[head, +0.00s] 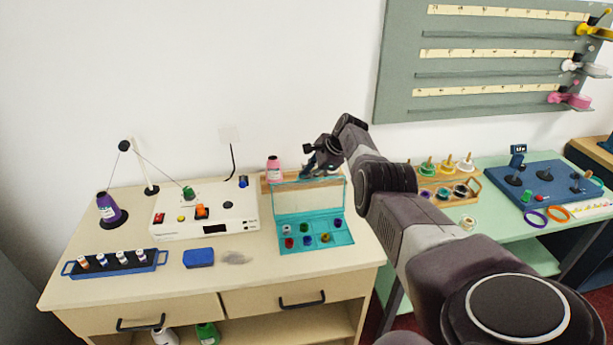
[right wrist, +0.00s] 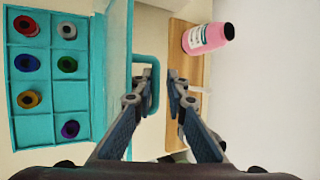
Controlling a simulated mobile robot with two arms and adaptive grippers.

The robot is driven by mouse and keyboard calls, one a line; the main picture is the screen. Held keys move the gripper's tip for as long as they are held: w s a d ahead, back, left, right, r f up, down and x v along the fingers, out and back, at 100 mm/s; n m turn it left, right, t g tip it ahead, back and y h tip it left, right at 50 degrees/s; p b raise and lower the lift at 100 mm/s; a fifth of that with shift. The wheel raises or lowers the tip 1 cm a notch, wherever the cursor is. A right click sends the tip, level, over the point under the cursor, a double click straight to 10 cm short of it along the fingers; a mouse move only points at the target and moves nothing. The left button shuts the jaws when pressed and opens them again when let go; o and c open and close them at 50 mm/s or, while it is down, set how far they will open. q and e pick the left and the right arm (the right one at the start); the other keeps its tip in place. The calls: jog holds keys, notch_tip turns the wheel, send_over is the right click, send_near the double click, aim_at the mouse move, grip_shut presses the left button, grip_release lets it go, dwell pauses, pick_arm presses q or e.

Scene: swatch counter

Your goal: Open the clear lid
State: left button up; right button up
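The teal case (head: 315,247) sits on the cream counter with coloured bobbins in its compartments. Its clear lid (head: 307,198) stands raised, roughly upright, along the case's back edge. In the right wrist view, the case (right wrist: 50,93) is at left, beside the lid's teal edge (right wrist: 117,130). A teal handle loop (right wrist: 146,55) sticks out from that edge. My right gripper (right wrist: 161,78) is open, with a narrow gap between its fingertips. One finger overlaps the handle; contact is unclear. In the head view, the right gripper (head: 314,164) is behind the lid's top. My left gripper is out of view.
A pink cone (head: 273,170) stands on a wooden board (right wrist: 187,75) behind the case. A white machine (head: 206,222) is left of the case, and a wooden rack (head: 437,184) is right. The front right of the counter is clear.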

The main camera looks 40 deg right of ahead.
jog(key=shift+a+f, duration=0.1)
jog(key=shift+f, duration=0.1)
jog(key=shift+s, duration=0.1)
jog(key=shift+s+d+r, duration=0.15)
jog(key=shift+r, duration=0.25)
jog(key=shift+s+d+r, duration=0.1)
jog(key=shift+r, duration=0.25)
jog(key=v, duration=0.9)
jog(key=shift+s+d, duration=0.1)
jog(key=shift+s, duration=0.05)
jog(key=shift+v, duration=0.75)
jog(key=shift+f, duration=0.1)
